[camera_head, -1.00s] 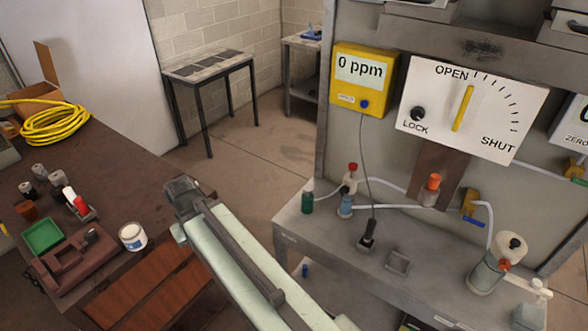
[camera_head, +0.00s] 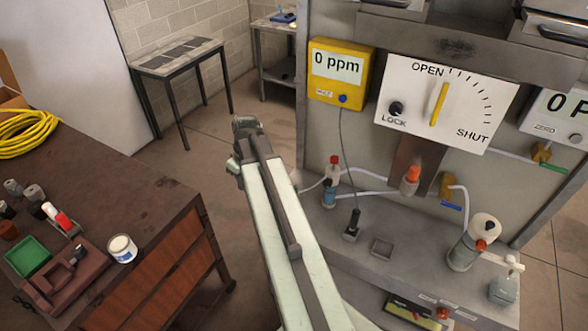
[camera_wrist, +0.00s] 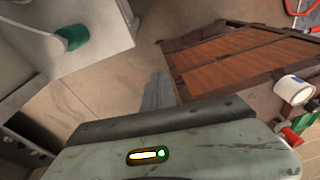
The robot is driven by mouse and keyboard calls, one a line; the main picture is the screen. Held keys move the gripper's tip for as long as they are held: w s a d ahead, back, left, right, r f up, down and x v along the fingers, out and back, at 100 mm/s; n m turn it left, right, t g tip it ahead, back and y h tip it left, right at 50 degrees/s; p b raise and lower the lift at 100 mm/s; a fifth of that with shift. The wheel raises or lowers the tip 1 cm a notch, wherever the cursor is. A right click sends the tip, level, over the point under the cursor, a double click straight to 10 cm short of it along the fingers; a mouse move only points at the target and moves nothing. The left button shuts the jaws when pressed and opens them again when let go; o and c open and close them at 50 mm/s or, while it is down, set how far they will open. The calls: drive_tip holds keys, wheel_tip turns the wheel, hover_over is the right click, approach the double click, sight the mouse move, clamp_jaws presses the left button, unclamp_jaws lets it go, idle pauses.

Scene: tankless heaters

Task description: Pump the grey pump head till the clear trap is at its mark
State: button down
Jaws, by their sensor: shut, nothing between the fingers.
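A jar (camera_head: 463,254) with a pale rounded top (camera_head: 486,226) and a red-orange fitting stands at the right of the grey bench. Beside it is a small translucent bottle (camera_head: 503,290) with a white top. I cannot tell surely which part is the grey pump head or which vessel is the clear trap, and I can read no level mark. My gripper (camera_head: 246,124) is held over the floor gap left of the bench, well away from these vessels. In the wrist view its fingers (camera_wrist: 157,91) are shut and empty.
On the bench stand a red-topped bottle (camera_head: 334,168), a blue bottle (camera_head: 329,196) and an orange-capped vessel (camera_head: 410,180). Hoses join them. A green bottle (camera_wrist: 72,38) shows in the wrist view. A brown workbench (camera_head: 150,215) lies at left, with open floor between.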

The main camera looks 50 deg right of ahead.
wheel_tip(320, 180, up, 5)
drive_tip(key=n+t+p, duration=0.1)
drive_tip(key=t+p, duration=0.1)
drive_tip(key=p, duration=0.1)
hover_over(293, 182)
drive_tip(key=s, duration=0.3)
drive_tip(key=shift+s+d, duration=0.15)
drive_tip(key=shift+f+b, duration=0.15)
drive_tip(key=shift+b, duration=0.15)
drive_tip(key=b+x, duration=0.8)
drive_tip(key=s+b+x, duration=0.1)
drive_tip(key=b+x, duration=0.3)
drive_tip(key=x, duration=0.1)
drive_tip(key=shift+s+d+f+b, duration=0.1)
drive_tip(key=shift+d+f+b, duration=0.1)
drive_tip(key=shift+d+b, duration=0.1)
drive_tip(key=shift+f+b, duration=0.35)
drive_tip(key=shift+b, duration=0.05)
drive_tip(key=shift+f, duration=0.1)
wheel_tip(293, 182, down, 3)
drive_tip(key=b, duration=0.3)
drive_tip(key=shift+s+r, duration=0.1)
drive_tip(key=shift+r, duration=0.2)
drive_tip(key=shift+a, duration=0.1)
